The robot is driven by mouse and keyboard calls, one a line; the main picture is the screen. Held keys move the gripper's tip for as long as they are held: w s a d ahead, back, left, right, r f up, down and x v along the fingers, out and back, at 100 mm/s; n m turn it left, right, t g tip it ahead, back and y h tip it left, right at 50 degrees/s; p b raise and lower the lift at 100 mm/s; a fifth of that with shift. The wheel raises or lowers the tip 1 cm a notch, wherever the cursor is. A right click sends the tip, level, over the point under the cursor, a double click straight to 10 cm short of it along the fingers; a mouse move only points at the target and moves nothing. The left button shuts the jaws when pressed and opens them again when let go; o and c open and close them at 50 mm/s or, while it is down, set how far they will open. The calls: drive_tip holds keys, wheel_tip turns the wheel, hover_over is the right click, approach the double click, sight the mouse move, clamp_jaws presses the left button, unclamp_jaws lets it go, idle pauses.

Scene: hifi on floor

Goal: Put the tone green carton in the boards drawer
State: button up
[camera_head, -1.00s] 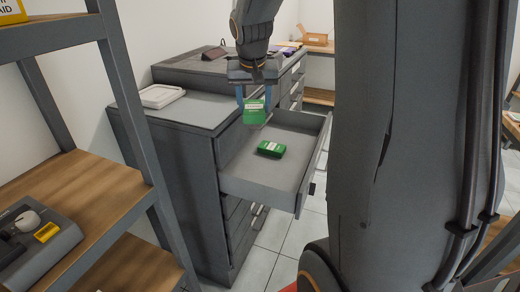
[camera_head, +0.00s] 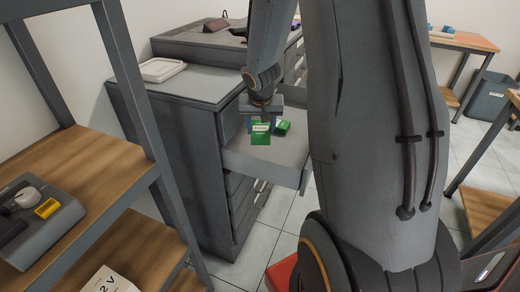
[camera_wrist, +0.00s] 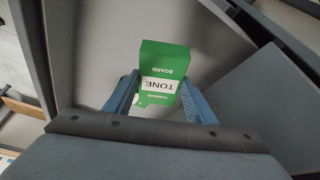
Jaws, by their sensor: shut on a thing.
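The tone green carton (camera_wrist: 165,68) is held between the two blue fingers of my gripper (camera_wrist: 160,100), its TONE label upside down in the wrist view. In the head view the carton (camera_head: 261,133) hangs below my gripper (camera_head: 260,118), over the open drawer (camera_head: 262,160). I cannot tell whether it touches the drawer floor. A second green carton (camera_head: 283,128) lies in the drawer, just behind and to the right of the held one.
A grey cabinet (camera_head: 180,90) carries the open drawer and a white tray (camera_head: 162,69) on top. A wooden shelf rack (camera_head: 75,150) stands close at the left, with a grey device (camera_head: 40,225) on it. Floor tiles are clear in front of the cabinet.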

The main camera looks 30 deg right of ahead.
sight(261, 135)
drive_tip(key=shift+f+b, duration=2.75)
drive_tip(key=shift+f, duration=1.5)
drive_tip(key=shift+f, duration=0.15)
drive_tip(key=o, duration=1.1)
drive_tip(key=shift+r, duration=0.35)
drive_tip(key=p+v, duration=0.4)
drive_tip(key=v, duration=0.6)
drive_tip(key=shift+s+r+p, duration=0.2)
drive_tip(key=shift+r+p, duration=0.05)
drive_tip(key=shift+p, duration=0.15)
drive_tip(key=shift+s+a+r, duration=0.3)
drive_tip(key=shift+s+r, duration=0.05)
drive_tip(key=shift+r, duration=0.1)
drive_tip(key=s+a+r+n+g+y, duration=0.1)
drive_tip(key=s+a+n, duration=0.4)
drive_tip(key=s+a, duration=0.9)
drive_tip(key=s+g+y, duration=0.1)
drive_tip(key=s+g, duration=0.1)
drive_tip(key=s, duration=0.2)
drive_tip(key=shift+a+r+n+g, duration=0.4)
